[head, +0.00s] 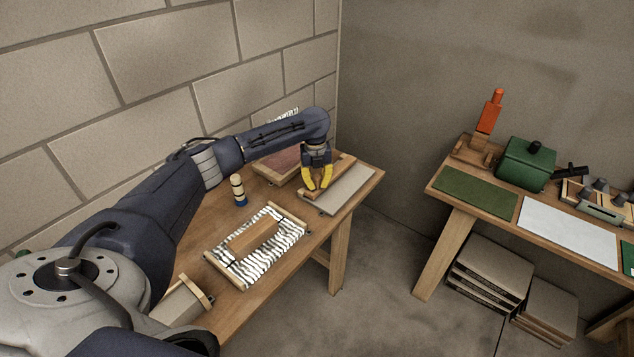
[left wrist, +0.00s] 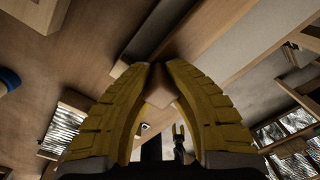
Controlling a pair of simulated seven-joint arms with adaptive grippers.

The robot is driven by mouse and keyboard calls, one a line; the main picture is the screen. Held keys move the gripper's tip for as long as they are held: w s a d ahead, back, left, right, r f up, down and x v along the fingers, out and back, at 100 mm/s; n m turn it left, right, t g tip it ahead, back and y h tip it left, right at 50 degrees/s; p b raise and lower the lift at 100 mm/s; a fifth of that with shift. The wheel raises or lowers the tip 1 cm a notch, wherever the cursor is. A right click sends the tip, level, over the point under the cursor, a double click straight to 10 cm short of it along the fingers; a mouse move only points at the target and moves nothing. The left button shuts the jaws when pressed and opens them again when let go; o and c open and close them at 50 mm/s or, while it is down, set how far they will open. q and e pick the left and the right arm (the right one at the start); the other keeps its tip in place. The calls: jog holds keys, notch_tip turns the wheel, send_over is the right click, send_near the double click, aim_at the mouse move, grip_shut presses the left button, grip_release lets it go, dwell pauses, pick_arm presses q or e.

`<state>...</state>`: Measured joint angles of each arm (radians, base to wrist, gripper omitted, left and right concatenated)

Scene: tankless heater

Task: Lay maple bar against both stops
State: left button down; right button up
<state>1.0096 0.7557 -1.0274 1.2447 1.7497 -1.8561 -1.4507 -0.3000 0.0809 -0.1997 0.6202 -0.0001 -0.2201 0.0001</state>
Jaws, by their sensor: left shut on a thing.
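My left gripper (head: 318,184), with yellow fingers, is shut on a light wooden bar, which I take as the maple bar (left wrist: 160,88). In the head view the fingers hide much of the bar. They are low over a grey board (head: 347,192) with a wooden strip (head: 343,168) along its back edge. In the left wrist view the strip runs diagonally just beyond the fingertips. I cannot tell whether the bar touches the strip or any stop. A small dark shape with yellow tips (left wrist: 179,131), perhaps my right gripper, shows far off in the left wrist view.
A banded peg (head: 238,190) stands by the wall. A reddish panel (head: 280,160) is behind my gripper. A second table with a green box (head: 524,165) is at right, across a gap.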

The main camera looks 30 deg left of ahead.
pick_arm(q)
jog(key=shift+f, duration=0.15)
jog(key=c, duration=1.4)
grip_release()
jog(key=shift+o, duration=0.2)
jog(key=r, duration=1.2)
jog(key=shift+s+a, duration=0.15)
jog(key=shift+s, duration=0.05)
